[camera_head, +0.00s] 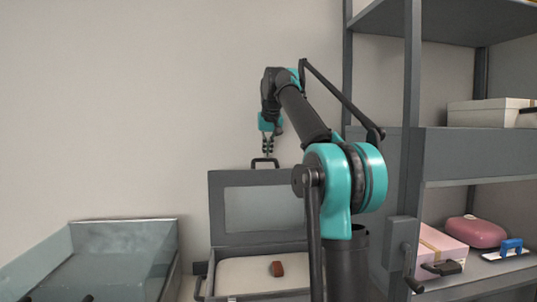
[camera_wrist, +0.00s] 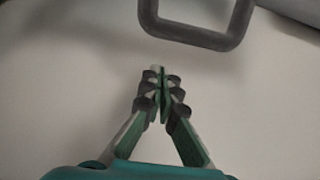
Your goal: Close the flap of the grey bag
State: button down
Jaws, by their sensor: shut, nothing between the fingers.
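The grey bag (camera_head: 230,241) stands open at the lower middle of the head view, partly behind my arm. Its flap (camera_head: 260,211) stands upright at the back, a dark grey frame with a lighter panel. A dark handle (camera_head: 265,162) sits on the flap's top edge; in the wrist view a grey handle loop (camera_wrist: 196,38) shows at the top. My gripper (camera_head: 268,151) points down just above the handle in the head view. In the wrist view my gripper (camera_wrist: 158,74) is shut and empty, its tips apart from the loop.
A brown block (camera_head: 277,269) lies on the bag's pale inside. A clear-walled bin (camera_head: 123,236) stands at left. A grey shelf unit (camera_head: 470,153) at right holds a white box (camera_head: 485,112), a pink box (camera_head: 440,245) and a pink case (camera_head: 475,232). The wall above the bin is bare.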

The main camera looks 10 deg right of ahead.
jog(key=shift+s+f, duration=0.2)
jog(key=shift+s, duration=1.6)
